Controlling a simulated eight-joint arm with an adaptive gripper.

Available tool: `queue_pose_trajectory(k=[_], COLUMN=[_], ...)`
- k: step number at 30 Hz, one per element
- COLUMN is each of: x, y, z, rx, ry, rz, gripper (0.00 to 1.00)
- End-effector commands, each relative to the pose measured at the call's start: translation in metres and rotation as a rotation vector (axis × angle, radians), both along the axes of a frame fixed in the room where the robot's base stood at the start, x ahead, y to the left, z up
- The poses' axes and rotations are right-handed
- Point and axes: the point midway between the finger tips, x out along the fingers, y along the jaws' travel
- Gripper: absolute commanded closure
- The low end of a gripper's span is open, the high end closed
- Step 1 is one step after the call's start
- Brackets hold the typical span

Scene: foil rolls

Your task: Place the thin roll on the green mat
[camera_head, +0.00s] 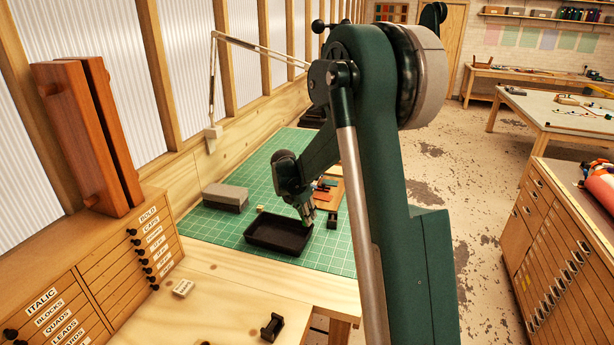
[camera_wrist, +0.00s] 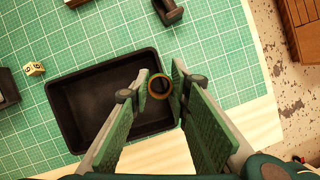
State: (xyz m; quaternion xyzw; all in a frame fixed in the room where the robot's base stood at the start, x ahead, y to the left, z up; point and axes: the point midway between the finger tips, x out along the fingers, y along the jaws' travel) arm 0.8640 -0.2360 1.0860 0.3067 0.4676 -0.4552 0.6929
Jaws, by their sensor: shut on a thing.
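The thin roll (camera_wrist: 159,87) shows end-on in the wrist view as a small gold-brown ring with a dark middle. My gripper (camera_wrist: 160,84) is shut on it, with the roll between the green finger pads at their tips. The roll appears over the right rim of a black tray (camera_wrist: 62,112); its height above it is hard to tell. The green mat (camera_wrist: 215,50) has a white grid and lies under the tray. In the head view my gripper (camera_head: 308,219) points down at the tray's right end, over the green mat (camera_head: 335,258); the roll cannot be made out there.
The black tray (camera_head: 265,246) stands on the mat. A grey box (camera_head: 225,196), a small yellowish block (camera_head: 259,208) and a small dark stand (camera_head: 332,219) are nearby. Bare mat shows in front of the tray and to its right. The wooden table edge lies beyond.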

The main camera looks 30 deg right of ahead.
Motion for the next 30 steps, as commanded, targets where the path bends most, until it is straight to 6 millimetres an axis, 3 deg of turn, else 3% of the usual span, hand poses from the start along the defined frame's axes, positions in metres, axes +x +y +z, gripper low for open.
queue_pose_trajectory(k=[1, 6, 12, 30], x=[-0.001, -0.002, -0.005, -0.005], y=[-0.015, -0.055, -0.081, -0.086], z=[0.000, 0.001, 0.002, -0.004], rx=[-0.001, -0.005, -0.008, -0.009], ry=[0.000, -0.003, -0.002, -0.003], rz=[-0.005, -0.012, -0.015, -0.014], gripper=[0.87, 0.87, 0.87, 0.87])
